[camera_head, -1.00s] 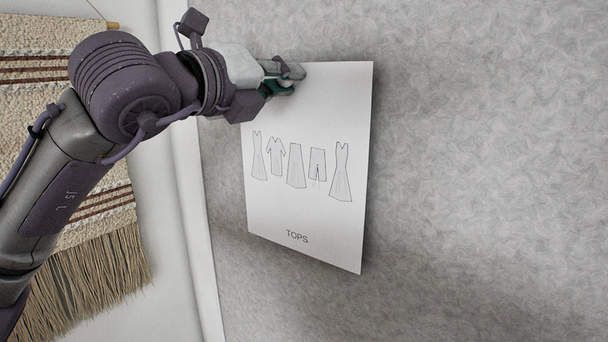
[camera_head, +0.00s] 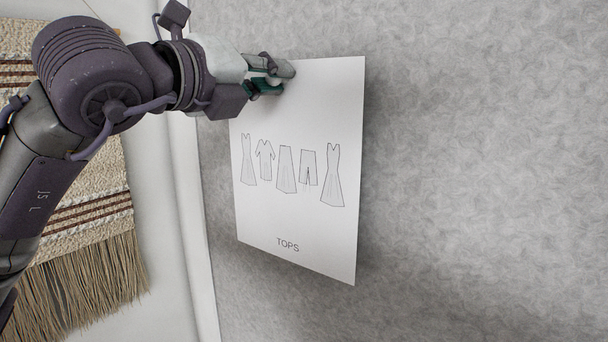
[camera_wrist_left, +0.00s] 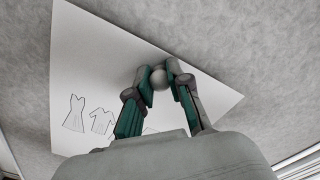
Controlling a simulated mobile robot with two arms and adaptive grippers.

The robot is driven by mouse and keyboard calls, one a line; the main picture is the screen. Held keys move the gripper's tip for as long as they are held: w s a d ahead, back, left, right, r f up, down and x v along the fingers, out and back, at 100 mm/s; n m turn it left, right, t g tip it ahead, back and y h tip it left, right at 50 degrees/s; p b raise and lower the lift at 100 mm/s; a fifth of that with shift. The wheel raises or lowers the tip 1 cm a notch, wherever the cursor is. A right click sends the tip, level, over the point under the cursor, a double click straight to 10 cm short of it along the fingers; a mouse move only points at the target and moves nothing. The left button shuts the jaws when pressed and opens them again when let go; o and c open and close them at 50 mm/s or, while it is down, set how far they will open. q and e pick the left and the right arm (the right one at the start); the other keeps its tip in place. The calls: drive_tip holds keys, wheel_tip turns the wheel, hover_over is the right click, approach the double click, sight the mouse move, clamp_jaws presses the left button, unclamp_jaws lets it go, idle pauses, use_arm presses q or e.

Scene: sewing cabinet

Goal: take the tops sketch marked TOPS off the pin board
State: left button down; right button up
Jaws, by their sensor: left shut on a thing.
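The tops sketch (camera_head: 305,230) is a white sheet with several drawn garments and the word TOPS near its lower edge. It hangs slightly tilted in front of the grey pin board (camera_head: 480,150), and a shadow shows along its lower right. My left gripper (camera_head: 285,80) is at the sheet's top left. In the left wrist view the left gripper (camera_wrist_left: 160,75) is shut on a small grey ball-shaped pin head (camera_wrist_left: 160,78) at the sketch's upper part. The sketch (camera_wrist_left: 85,60) spreads behind the fingers there. The pin's shaft is hidden. My right gripper is out of view.
A woven wall hanging (camera_head: 85,210) with a fringe hangs on the white wall left of the board. The board's pale left edge (camera_head: 200,250) runs beside it. The board right of the sketch is bare.

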use_arm(q)
drive_tip(key=b+v, duration=0.3)
drive_tip(key=v, duration=0.3)
drive_tip(key=shift+f+b, duration=0.15)
drive_tip(key=shift+b, duration=0.2)
drive_tip(key=shift+b+v, duration=0.65)
drive_tip(key=shift+v, duration=1)
